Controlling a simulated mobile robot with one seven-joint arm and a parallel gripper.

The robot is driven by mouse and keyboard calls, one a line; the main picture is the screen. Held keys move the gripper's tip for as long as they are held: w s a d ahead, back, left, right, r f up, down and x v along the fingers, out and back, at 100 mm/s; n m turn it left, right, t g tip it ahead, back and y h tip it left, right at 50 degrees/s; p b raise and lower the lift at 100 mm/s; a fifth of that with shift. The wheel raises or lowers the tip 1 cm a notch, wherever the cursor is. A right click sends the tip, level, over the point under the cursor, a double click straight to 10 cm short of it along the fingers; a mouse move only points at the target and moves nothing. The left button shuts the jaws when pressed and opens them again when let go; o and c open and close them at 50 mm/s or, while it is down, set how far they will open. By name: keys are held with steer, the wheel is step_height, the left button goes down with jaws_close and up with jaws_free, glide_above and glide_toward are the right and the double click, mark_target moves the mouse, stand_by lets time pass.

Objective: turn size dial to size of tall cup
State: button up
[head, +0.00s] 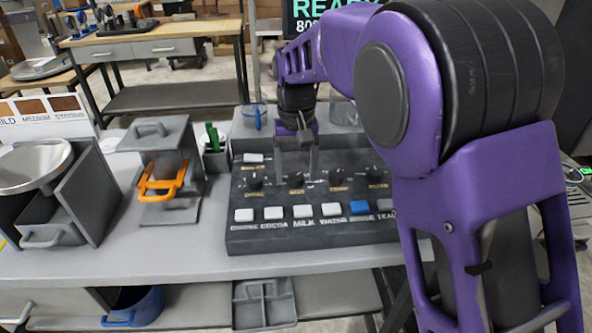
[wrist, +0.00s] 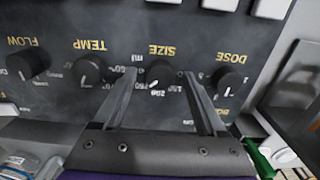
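The size dial (wrist: 160,75) is a black knob with a white pointer mark, under the yellow SIZE label in the wrist view. Small printed numbers ring it, one looking like 200; the pointer seems to lie near it, but I cannot read it surely. In the head view the dial (head: 296,180) is in the row on the dark control panel (head: 300,238). My gripper (wrist: 158,74) is open, one finger on each side of the dial, with gaps showing. It also shows over the panel in the head view (head: 297,170). I cannot tell which vessel is the tall cup.
The dose dial (wrist: 229,79) and temp dial (wrist: 89,71) flank the size dial closely. A row of buttons (head: 302,212) runs along the panel front. A clear blue-tinted vessel (head: 254,117) stands behind the panel. An orange-handled grey unit (head: 160,180) stands left. A READY screen (head: 320,12) is behind.

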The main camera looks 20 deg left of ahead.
jaws_close()
steer(key=shift+r, duration=0.1)
steer(key=shift+n+p, duration=0.55)
steer(key=shift+n, duration=0.15)
steer(key=n+p, duration=0.2)
steer(key=n, duration=0.1)
steer(key=shift+n+p, duration=0.9)
steer(key=shift+n, duration=1.3)
steer(key=shift+o, duration=0.2)
jaws_free()
